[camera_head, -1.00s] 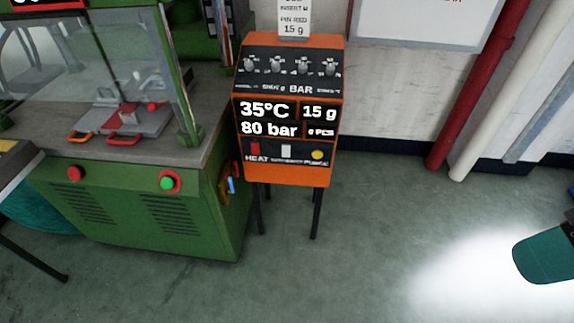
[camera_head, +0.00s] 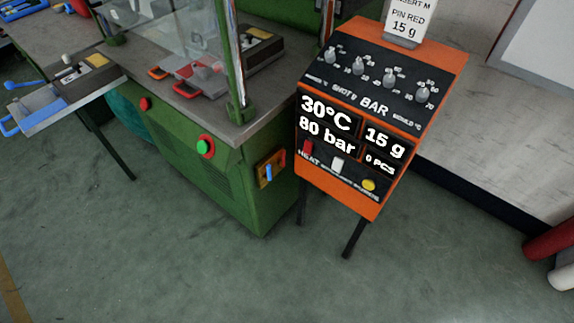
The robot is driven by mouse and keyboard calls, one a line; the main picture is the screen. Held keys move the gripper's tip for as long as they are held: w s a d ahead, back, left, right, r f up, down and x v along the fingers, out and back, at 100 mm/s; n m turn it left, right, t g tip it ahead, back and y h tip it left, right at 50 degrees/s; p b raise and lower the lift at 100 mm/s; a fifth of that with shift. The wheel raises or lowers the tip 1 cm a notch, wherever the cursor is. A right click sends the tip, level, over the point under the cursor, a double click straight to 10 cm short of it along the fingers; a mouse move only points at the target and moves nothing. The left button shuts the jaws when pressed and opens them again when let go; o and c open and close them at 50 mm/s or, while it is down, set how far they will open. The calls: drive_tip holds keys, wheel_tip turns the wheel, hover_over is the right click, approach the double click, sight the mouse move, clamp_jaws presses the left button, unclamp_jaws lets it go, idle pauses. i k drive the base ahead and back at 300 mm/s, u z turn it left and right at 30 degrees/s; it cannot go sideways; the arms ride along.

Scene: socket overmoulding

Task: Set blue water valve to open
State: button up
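The blue water valve (camera_head: 268,172) is a small blue lever on a yellow-orange plate (camera_head: 262,181) on the right side of the green machine (camera_head: 212,180), low beside the orange control box. The lever looks close to upright; whether that is open or shut I cannot tell. A second, reddish part shows on the same plate to its right. My gripper is not in view.
The orange control box (camera_head: 382,55) on dark legs (camera_head: 353,238) stands close to the right of the valve. It reads 30°C, 80 bar, 15 g, 0 PCS. A side table (camera_head: 110,75) is at left. Grey floor (camera_head: 180,270) in front is clear.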

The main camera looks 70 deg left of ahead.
sight(267, 177)
drive_tip(key=u, duration=0.35)
drive_tip(key=i, duration=0.6)
drive_tip(key=u, duration=1.1)
drive_tip(key=i, duration=0.3)
drive_tip(key=u, duration=0.25)
